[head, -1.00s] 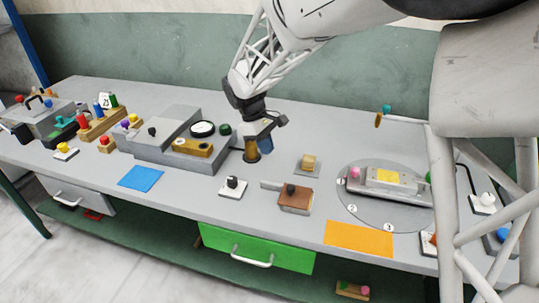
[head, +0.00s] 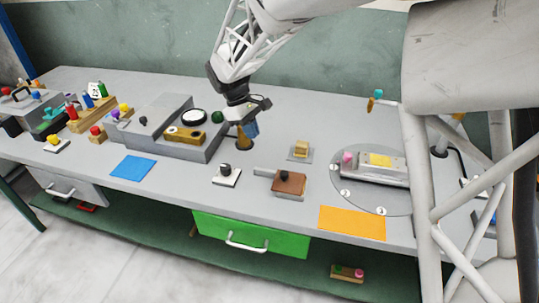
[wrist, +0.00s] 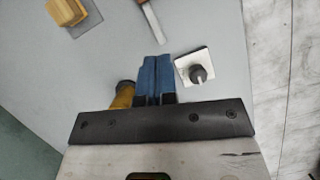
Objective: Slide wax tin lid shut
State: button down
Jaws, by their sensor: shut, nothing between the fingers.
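A light strip, probably the same one, shows at the top of the wrist view (wrist: 151,20). My gripper (head: 252,131) is above the table, behind and left of the box and apart from it. Its blue fingers (wrist: 155,61) are together and empty.
An amber cylinder (head: 243,138) stands close beside my fingers. A white plate with a dark knob (head: 227,175) lies left of the box. A wooden block (head: 301,148) sits behind it, an orange mat (head: 352,223) in front right. A round turntable (head: 372,202) is at right.

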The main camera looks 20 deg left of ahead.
aim_at(285, 171)
jog(key=shift+f, duration=0.15)
jog(key=x, duration=0.9)
jog(key=shift+d, duration=0.1)
jog(key=shift+s+d+f, duration=0.1)
jog(key=shift+d+f, duration=0.05)
jog(key=shift+d, duration=0.3)
jog(key=shift+s+d+f, duration=0.1)
jog(key=shift+d+f, duration=0.05)
jog(key=shift+d, duration=0.35)
jog(key=shift+s+d, duration=0.15)
jog(key=shift+d, duration=0.4)
jog(key=shift+s+d, duration=0.2)
jog(key=shift+d, duration=0.35)
jog(key=shift+d, duration=1.15)
jog(key=shift+s+d, duration=0.1)
jog(key=shift+d, duration=0.15)
jog(key=shift+f, duration=0.1)
